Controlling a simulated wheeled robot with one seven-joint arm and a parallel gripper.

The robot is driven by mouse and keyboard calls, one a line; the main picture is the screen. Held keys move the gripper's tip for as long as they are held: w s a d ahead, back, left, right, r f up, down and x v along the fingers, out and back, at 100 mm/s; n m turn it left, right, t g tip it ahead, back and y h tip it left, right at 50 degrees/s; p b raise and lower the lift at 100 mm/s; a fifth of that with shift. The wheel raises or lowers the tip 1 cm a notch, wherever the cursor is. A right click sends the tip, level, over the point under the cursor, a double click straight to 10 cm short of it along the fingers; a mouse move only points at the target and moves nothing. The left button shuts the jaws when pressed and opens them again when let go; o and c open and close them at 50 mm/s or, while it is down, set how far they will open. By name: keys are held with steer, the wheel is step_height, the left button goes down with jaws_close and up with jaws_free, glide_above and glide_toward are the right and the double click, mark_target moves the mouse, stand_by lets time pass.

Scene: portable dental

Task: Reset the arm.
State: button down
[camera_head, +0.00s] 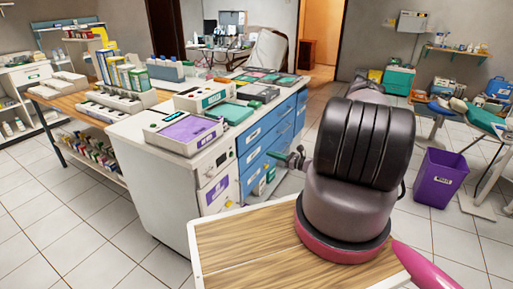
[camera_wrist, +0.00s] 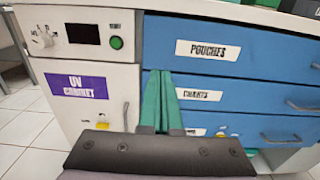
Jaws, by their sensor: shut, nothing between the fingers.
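My gripper (camera_wrist: 164,76) shows in the wrist view with its two green fingers together and nothing between them. They point toward the front of a cabinet with blue drawers (camera_wrist: 232,78). In the head view my gripper (camera_head: 277,155) shows small and green in front of the blue drawers (camera_head: 255,160), partly hidden by my arm. My arm (camera_head: 350,190) stretches forward over the wood-topped surface at the bottom. I cannot tell exactly how far the fingertips are from the drawers.
The white counter (camera_head: 140,130) carries trays and boxes, among them a purple-topped tray (camera_head: 187,129). A UV cabinet door (camera_wrist: 95,92) sits left of the drawers. A purple bin (camera_head: 439,178) stands at right. Tiled floor is open at left (camera_head: 75,215).

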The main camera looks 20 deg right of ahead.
steer(key=a+r+n+g+y, duration=0.1)
steer(key=a+r+n+g, duration=0.3)
steer(key=r, duration=0.6)
steer(key=a+r+n+g+y, duration=0.1)
steer(key=a+r+n+g, duration=0.3)
steer(key=r, duration=0.6)
steer(key=s+a+r+n+g+h, duration=0.2)
steer(key=s+a+r+n, duration=0.15)
steer(key=r, duration=0.45)
steer(key=s+a+r+n+g+h, duration=0.2)
steer(key=s+r+n, duration=0.15)
steer(key=r, duration=0.55)
steer(key=s+a+r+n+t+h, duration=0.1)
steer(key=s+a+r+n+h, duration=0.15)
steer(key=s+r, duration=0.45)
steer(key=s+a+r+n+h, duration=0.1)
steer(key=s+r+n+h, duration=0.15)
steer(key=s+r, duration=0.4)
steer(key=s+d+r+n+t+h, duration=0.1)
steer(key=s+r, duration=0.5)
steer(key=s, duration=0.9)
steer(key=n+t+h, duration=0.1)
steer(key=n+t, duration=0.1)
steer(key=t, duration=0.1)
steer(key=shift+r+n+t+h, duration=0.15)
steer(key=shift+n+t+h, duration=0.15)
steer(key=shift+h, duration=0.1)
steer(key=shift+d, duration=0.1)
